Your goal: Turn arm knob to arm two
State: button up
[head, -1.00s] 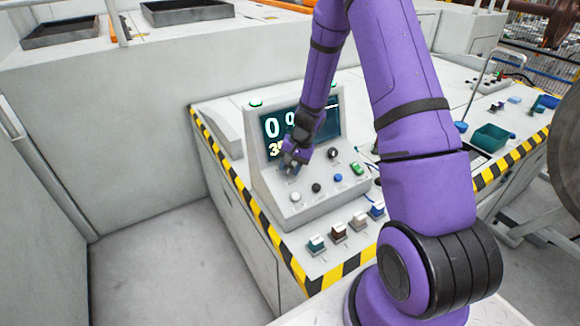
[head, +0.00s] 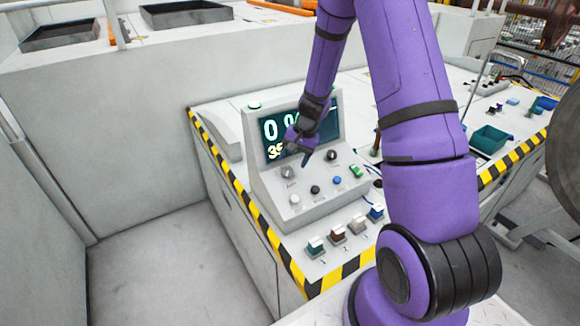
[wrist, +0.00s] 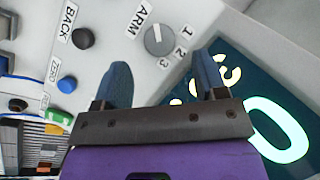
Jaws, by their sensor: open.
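The arm knob (wrist: 160,40) is a round grey dial with a pale mark, beside the label ARM and the numbers 1, 2 and 3. I cannot tell surely which number its mark points to. In the head view the knob (head: 287,172) sits on the sloped console face below the screen. My gripper (wrist: 160,85) is open and empty, its two blue fingers apart. The knob lies beyond the fingertips and is not between them. In the head view my gripper (head: 305,152) hovers above and right of the knob, in front of the screen.
The console screen (head: 270,130) is partly hidden by my gripper. A second dark knob (head: 331,155) is to the right. Black (head: 315,189), blue (head: 337,180) and green (head: 355,170) controls line the lower panel. Several coloured switches (head: 338,235) stand in front.

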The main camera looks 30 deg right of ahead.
jog(key=v, duration=0.6)
dwell(0.3)
jog(key=s+a+r+n, duration=0.1)
jog(key=s+a+r, duration=0.2)
jog(key=r, duration=0.4)
jog(key=s+a+r+n+t+h, duration=0.1)
jog(key=s+a+r+n, duration=0.1)
jog(key=s+a+r, duration=0.3)
jog(key=s+r+n, duration=0.1)
jog(key=s+r, duration=0.1)
jog(key=r, duration=0.6)
jog(key=s+a+r+n+t+h, duration=0.1)
jog(key=s+r, duration=0.3)
jog(key=s, duration=0.5)
jog(key=s+a+r+n+t+h, duration=0.1)
jog(key=s+a+r+n, duration=0.1)
jog(key=s, duration=0.8)
notch_tip(320, 180, up, 3)
jog(key=shift+a+f+n+t+h, duration=0.2)
jog(key=shift+n+t+h, duration=0.15)
jog(key=shift+n, duration=0.25)
